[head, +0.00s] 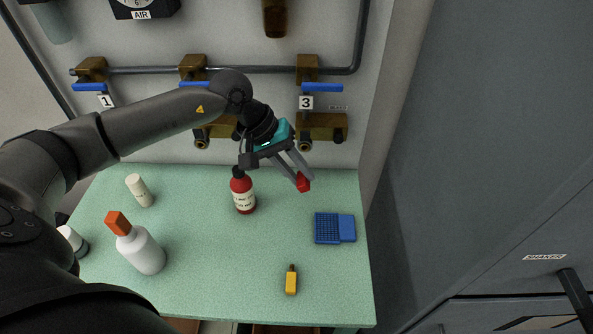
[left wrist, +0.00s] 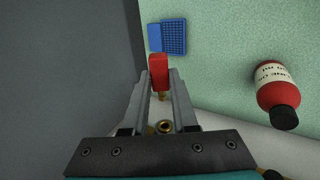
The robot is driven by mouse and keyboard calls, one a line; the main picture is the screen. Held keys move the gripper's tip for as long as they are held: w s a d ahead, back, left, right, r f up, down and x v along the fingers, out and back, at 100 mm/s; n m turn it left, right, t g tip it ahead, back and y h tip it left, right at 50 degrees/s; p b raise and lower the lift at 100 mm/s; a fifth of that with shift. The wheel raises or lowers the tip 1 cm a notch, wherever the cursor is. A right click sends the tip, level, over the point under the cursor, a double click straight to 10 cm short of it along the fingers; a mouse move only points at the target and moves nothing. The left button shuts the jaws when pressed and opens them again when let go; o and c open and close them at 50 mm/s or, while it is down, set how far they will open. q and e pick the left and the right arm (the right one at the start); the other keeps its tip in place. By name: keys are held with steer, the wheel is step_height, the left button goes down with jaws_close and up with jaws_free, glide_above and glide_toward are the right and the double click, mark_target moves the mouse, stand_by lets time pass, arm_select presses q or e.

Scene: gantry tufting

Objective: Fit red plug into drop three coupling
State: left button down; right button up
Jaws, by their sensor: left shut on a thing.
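My left gripper (head: 299,178) is shut on the red plug (head: 303,184) and holds it above the bench, below and in front of drop three. In the left wrist view the red plug (left wrist: 159,72) sits between the fingertips, with a small brass end. The brass drop three block (head: 322,127) is on the wall under the "3" label (head: 306,102). A dark round coupling (head: 306,143) shows at its lower left; the plug is apart from it. A brass ring (left wrist: 165,127) also shows between the fingers in the left wrist view. My right gripper is out of view.
A red bottle (head: 243,195) stands left of the gripper. A grey cabinet (head: 480,130) stands at right.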

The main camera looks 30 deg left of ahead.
arm_select(q)
steer(key=shift+w+a, duration=0.2)
steer(key=shift+w, duration=0.45)
steer(key=w, duration=0.1)
steer(key=w+a, duration=0.1)
steer(key=shift+w+a+b, duration=0.25)
steer(key=shift+w+b, duration=0.15)
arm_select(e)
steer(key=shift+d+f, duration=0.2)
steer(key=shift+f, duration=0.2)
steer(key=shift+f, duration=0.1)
arm_select(q)
steer(key=shift+w+a+b, duration=0.1)
steer(key=shift+w+b, duration=0.05)
steer(key=shift+b, duration=0.35)
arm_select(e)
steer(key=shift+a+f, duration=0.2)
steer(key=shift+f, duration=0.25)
arm_select(q)
steer(key=shift+r, duration=0.1)
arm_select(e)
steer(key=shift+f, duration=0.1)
